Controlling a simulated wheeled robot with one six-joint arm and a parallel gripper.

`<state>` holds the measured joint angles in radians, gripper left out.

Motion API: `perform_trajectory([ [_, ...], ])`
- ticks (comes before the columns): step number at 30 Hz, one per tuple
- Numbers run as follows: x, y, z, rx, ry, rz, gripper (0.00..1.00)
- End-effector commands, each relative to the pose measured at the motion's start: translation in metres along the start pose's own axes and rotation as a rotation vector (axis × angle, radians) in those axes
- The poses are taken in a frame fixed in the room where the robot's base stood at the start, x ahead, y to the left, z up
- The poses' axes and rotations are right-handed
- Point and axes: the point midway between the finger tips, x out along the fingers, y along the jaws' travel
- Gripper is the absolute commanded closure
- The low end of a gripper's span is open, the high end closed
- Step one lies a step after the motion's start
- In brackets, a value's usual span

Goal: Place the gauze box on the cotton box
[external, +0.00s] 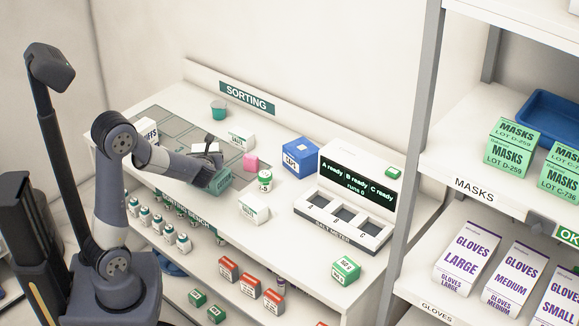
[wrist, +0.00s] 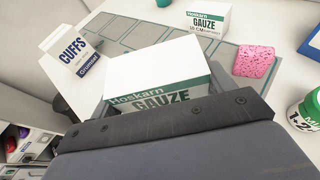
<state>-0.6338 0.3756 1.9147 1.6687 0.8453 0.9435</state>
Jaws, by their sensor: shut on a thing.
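My gripper (external: 212,168) is shut on a white and green gauze box (wrist: 158,78), labelled Hoskarn Gauze. The held box (external: 221,180) shows its green face in the external view, at the end of my arm over the sorting bench. In the wrist view it is tilted and its lower part is hidden behind the dark gripper edge. No box reads clearly as cotton. A white box (external: 254,211) stands to the right of my gripper, near the bench front; its small label is unreadable. A second gauze box (wrist: 207,20) stands farther back on the bench (external: 300,230).
A pink sponge (external: 251,161), a white-green bottle (external: 265,181) and a blue box (external: 299,155) stand right of my gripper. The split meter (external: 340,222) is farther right. A teal cup (external: 218,111) stands behind.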

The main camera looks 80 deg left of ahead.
Motion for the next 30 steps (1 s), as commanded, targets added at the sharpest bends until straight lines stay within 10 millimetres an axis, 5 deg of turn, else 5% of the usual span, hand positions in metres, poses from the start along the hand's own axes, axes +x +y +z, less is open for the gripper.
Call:
perform_trajectory([
  [5,0.009,0.000,-0.023,0.003,0.001,0.001,0.46],
  [17,0.011,0.000,-0.028,0.000,0.000,0.000,0.46],
  [18,0.011,0.000,-0.027,0.000,0.000,0.000,0.21],
  [25,0.011,0.000,-0.027,0.001,0.000,0.000,0.03],
  [30,0.011,0.000,-0.027,0.001,0.000,0.000,0.01],
])
